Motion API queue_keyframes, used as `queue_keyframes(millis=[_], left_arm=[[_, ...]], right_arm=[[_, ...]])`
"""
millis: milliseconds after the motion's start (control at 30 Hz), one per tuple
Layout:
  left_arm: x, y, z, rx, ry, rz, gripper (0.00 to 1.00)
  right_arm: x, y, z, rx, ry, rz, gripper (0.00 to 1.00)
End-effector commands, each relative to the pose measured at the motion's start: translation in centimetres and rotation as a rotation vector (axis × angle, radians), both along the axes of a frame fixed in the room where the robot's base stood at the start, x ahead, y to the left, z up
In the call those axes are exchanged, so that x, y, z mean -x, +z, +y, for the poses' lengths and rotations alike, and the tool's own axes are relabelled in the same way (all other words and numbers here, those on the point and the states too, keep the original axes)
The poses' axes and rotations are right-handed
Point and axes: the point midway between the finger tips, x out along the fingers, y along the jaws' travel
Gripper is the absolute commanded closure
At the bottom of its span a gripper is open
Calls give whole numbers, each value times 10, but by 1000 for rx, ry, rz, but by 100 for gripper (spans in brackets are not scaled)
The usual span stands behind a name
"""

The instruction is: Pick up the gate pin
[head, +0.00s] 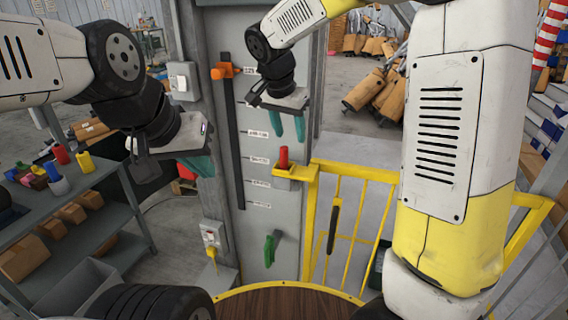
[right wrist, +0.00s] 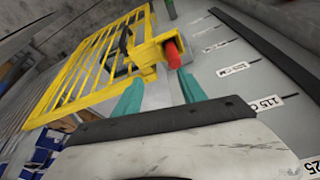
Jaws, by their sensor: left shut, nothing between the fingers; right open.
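The gate pin (head: 284,158) has a red grip and stands upright in a yellow bracket (head: 291,173) at the top corner of the yellow gate. In the right wrist view the red pin (right wrist: 172,54) shows just beyond the fingertips. My right gripper (head: 286,130) has teal fingers, open and empty, above the pin in the head view. It also shows in the right wrist view (right wrist: 160,88), its fingers apart with the pin near the right fingertip.
The yellow gate (head: 355,230) stands to the right. A shelf (head: 85,205) with boxes and bottles is at left.

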Motion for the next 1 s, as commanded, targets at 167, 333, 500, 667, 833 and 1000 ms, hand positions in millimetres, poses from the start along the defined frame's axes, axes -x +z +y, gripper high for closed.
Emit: queue_keyframes(millis=[167, 333, 500, 667, 833, 1000], left_arm=[[0, 0, 0, 0, 0, 0, 100], [0, 0, 0, 0, 0, 0, 100], [0, 0, 0, 0, 0, 0, 100], [0, 0, 0, 0, 0, 0, 100], [0, 0, 0, 0, 0, 0, 100], [0, 0, 0, 0, 0, 0, 100]], right_arm=[[-17, -14, 22, 27, -55, -18, 52], [-23, -29, 21, 31, -66, -21, 52], [-30, -46, 18, 29, -65, -21, 52], [-39, -70, 17, 31, -65, -19, 52], [-45, -85, 13, 29, -64, -21, 52], [-46, -87, 13, 27, -63, -23, 52]])
